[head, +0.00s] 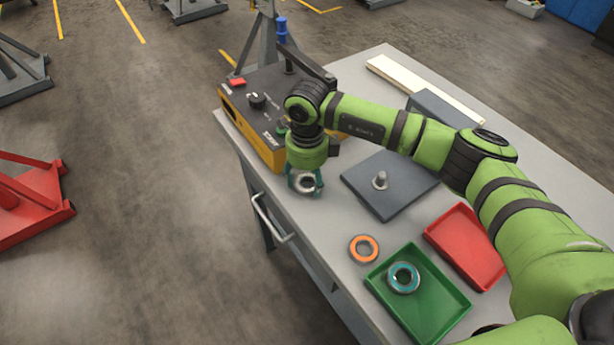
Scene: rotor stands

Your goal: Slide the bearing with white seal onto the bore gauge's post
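The bearing with white seal (305,184) is a pale grey-white ring at the table's left edge, between the fingers of my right gripper (305,186). The gripper points down, with a teal finger on each side of the ring. I cannot tell whether the fingers press on it or whether it rests on the table. My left gripper is not in view.
An orange-sealed bearing (363,249) lies on the table (330,225). A blue-sealed bearing (403,277) lies in the green tray (440,325), beside a red tray (468,248). A yellow-and-black box (262,105) stands behind the gripper. Bare table separates gripper and plate.

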